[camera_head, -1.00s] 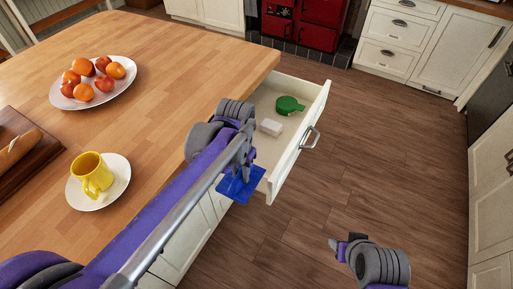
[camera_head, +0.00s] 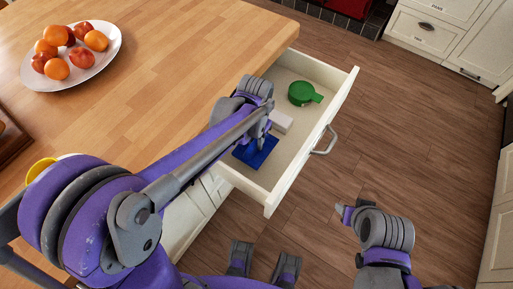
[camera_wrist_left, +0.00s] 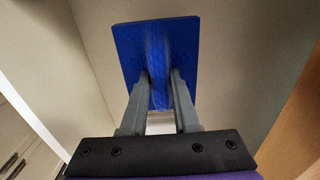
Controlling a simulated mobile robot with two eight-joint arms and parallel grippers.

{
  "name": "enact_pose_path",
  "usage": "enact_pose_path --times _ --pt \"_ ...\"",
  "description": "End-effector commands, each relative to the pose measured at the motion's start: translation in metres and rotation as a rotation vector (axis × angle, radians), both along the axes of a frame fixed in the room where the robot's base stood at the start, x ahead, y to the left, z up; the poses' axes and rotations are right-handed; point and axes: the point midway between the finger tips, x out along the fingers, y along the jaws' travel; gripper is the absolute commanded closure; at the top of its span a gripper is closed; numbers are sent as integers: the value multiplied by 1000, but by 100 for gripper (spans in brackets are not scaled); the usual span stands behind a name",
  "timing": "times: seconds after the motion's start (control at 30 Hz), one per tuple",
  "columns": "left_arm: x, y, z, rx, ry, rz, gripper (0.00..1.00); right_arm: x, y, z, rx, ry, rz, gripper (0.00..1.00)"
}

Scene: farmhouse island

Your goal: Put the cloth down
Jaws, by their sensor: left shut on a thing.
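The blue cloth (camera_head: 257,150) is a flat square over the near part of the open drawer (camera_head: 284,180). My left gripper (camera_head: 264,140) reaches over the counter edge into the drawer, shut on the cloth. In the left wrist view, the two fingers (camera_wrist_left: 160,88) pinch a raised fold of the cloth (camera_wrist_left: 130,45), with the pale drawer interior behind it. I cannot tell whether the cloth touches the drawer bottom. My right gripper (camera_head: 352,208) hangs over the floor to the right of the drawer; its jaw opening is unclear.
A white block (camera_head: 281,122) and a green round item with a handle (camera_head: 302,94) lie farther back in the drawer. A plate of fruit (camera_head: 88,82) stands on the wooden counter (camera_head: 180,60). The wooden floor (camera_head: 400,130) right of the drawer is clear.

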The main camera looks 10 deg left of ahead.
Motion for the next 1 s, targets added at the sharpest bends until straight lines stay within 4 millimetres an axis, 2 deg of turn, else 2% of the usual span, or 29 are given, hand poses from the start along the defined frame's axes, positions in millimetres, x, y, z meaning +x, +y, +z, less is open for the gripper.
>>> enact_pose_path --times 0.4,0.83,0.87,1.0 --pt "0 0 -50 0 0 0 100 -1 0 -6 0 2 0 48" --pt "0 0 -57 0 0 0 100 -1 0 -10 0 4 0 48" --pt "0 0 -56 0 0 0 66 -1 0 -9 0 3 0 48" --pt "0 0 -55 0 0 0 41 -1 0 -9 0 3 0 48"
